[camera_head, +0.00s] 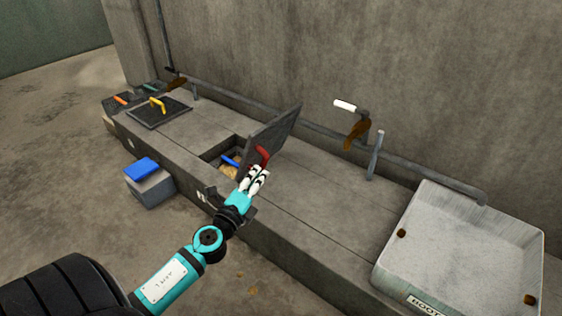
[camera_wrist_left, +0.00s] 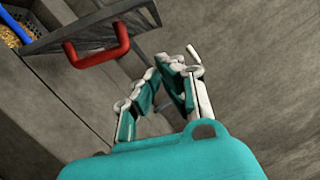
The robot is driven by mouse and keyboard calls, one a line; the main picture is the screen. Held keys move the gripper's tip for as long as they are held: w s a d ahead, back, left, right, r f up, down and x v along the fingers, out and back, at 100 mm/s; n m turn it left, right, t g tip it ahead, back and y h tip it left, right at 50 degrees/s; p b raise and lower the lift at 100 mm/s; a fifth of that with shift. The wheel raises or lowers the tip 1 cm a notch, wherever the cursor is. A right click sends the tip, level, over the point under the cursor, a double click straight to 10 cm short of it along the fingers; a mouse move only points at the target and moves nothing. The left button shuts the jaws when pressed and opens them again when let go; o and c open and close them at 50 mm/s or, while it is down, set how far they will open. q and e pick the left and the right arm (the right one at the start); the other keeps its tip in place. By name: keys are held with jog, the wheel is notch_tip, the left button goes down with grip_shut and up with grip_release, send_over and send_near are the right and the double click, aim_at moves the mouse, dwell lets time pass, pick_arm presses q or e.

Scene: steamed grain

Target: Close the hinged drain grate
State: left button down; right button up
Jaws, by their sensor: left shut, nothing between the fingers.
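The hinged drain grate (camera_head: 280,127) is a dark panel with a red handle (camera_head: 262,157). It stands raised at a steep tilt on the right side of a square opening (camera_head: 213,157) in the concrete ledge. My left gripper (camera_head: 262,170) is shut and empty, close to the red handle in the head view; I cannot tell whether they touch there. In the left wrist view the gripper (camera_wrist_left: 166,68) shows a gap to the red handle (camera_wrist_left: 97,47), which lies up and left of the fingers. The grate's edge (camera_wrist_left: 85,30) shows there too. My right gripper is not in view.
A blue object (camera_head: 230,160) and grain-coloured stuff (camera_head: 229,171) lie in the opening. A flat cover with a yellow handle (camera_head: 157,103) lies farther left. A wall pipe with valve levers (camera_head: 350,120) runs behind. A pale basin (camera_head: 462,245) stands at right. A blue-topped box (camera_head: 150,187) stands on the floor.

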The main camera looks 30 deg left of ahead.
pick_arm(q)
jog(key=w+a+r+b, duration=0.1)
jog(key=w+a+r, duration=0.1)
jog(key=w+a, duration=0.3)
jog(key=shift+w+r+b, duration=0.2)
jog(key=shift+w+b, duration=0.1)
jog(key=shift+w, duration=1.65)
jog(key=shift+a+r, duration=0.1)
